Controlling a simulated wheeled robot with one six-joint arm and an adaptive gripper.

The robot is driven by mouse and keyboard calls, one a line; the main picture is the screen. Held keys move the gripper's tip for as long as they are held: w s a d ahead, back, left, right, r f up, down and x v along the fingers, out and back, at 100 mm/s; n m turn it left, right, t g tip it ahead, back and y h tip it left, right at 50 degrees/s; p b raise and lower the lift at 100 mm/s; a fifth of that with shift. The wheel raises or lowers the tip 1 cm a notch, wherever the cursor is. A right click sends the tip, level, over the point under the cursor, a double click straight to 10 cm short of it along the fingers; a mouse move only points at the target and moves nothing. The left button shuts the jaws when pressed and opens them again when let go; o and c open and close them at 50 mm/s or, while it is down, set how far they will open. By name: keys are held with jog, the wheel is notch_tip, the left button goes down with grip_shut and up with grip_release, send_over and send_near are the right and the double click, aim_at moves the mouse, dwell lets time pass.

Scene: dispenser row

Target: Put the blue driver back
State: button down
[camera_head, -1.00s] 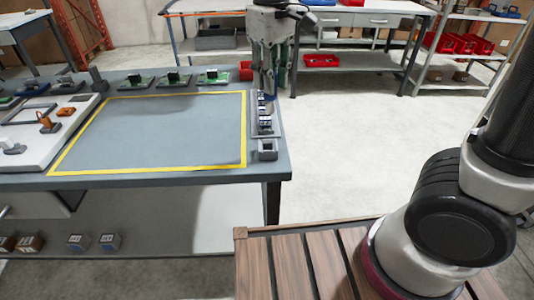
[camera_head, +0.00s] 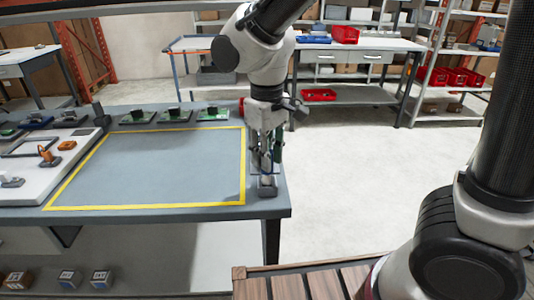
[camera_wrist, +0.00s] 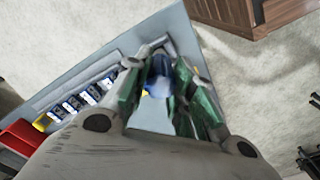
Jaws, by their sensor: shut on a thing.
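My gripper (camera_head: 266,158) is over the front right corner of the workbench, fingers pointing down. In the wrist view its green-padded fingers (camera_wrist: 160,80) are closed around a blue thing (camera_wrist: 158,66), which I take to be the blue driver; its lower part is hard to make out. In the head view the driver is hidden by the fingers. A small grey holder (camera_head: 267,187) stands right below the fingertips near the bench's front edge. Whether the driver touches the holder cannot be told.
A row of blue-and-white dispensers (camera_wrist: 85,97) lines the bench edge beside the gripper, with a red bin (camera_wrist: 20,140) at its end. A yellow-outlined area (camera_head: 150,165) on the bench is empty. Green boards (camera_head: 175,115) sit at its back.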

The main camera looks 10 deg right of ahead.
jog(key=shift+f, duration=0.15)
jog(key=shift+f, duration=0.35)
jog(key=shift+f, duration=0.1)
jog(key=c, duration=1.2)
grip_release()
